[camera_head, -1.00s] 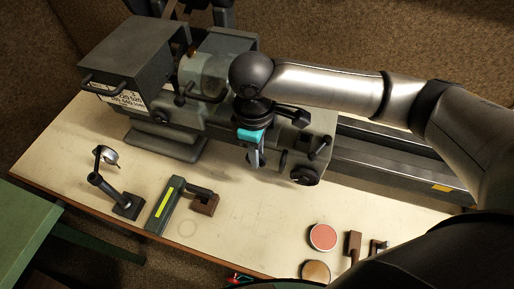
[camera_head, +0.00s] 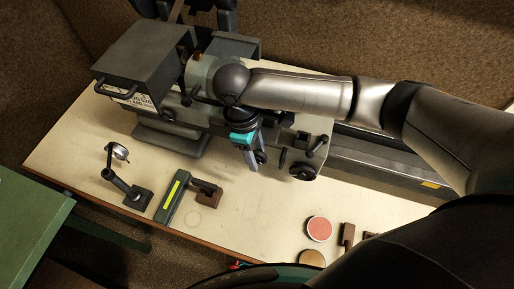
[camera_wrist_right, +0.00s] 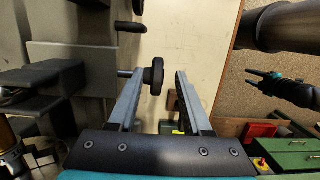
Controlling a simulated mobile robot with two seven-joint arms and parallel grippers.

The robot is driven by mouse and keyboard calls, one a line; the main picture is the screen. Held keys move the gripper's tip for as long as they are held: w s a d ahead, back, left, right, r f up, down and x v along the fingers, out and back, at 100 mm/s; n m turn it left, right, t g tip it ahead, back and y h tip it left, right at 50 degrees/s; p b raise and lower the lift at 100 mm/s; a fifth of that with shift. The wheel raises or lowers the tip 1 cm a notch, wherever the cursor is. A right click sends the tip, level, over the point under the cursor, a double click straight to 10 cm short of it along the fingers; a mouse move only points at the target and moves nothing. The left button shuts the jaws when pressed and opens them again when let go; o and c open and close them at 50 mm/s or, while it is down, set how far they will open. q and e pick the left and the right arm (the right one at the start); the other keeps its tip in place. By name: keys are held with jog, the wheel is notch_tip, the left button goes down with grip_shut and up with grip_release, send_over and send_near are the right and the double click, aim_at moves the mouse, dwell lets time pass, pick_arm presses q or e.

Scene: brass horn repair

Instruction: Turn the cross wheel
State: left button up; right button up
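The cross wheel (camera_wrist_right: 154,76) is a small dark round handwheel on a short shaft at the front of the lathe. In the right wrist view it stands between the fingers of my right gripper (camera_wrist_right: 161,73), close to the left finger, with a clear gap to the right finger. In the head view the right gripper (camera_head: 251,161) points down at the lathe front, and a dark wheel (camera_head: 262,157) partly shows beside its fingers. The right gripper is open. My left gripper (camera_wrist_right: 254,77) shows only in the right wrist view, fingers apart, away from the lathe.
The grey lathe (camera_head: 168,143) fills the back of the bench (camera_head: 250,210). Another handwheel (camera_head: 303,172) is just right of my gripper. A small stand (camera_head: 137,196), a green-and-yellow tool (camera_head: 172,198) and a red tin (camera_head: 318,229) lie in front. The bench's front middle is clear.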

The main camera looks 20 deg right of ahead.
dwell(0.3)
jog(key=shift+w+r, duration=0.1)
jog(key=shift+r, duration=0.05)
jog(key=shift+r, duration=0.25)
notch_tip(320, 180, up, 14)
jog(key=w+a+p, duration=0.1)
jog(key=a, duration=0.1)
jog(key=shift+w+r, duration=0.15)
jog(key=shift+w, duration=0.05)
jog(key=shift+s, duration=0.1)
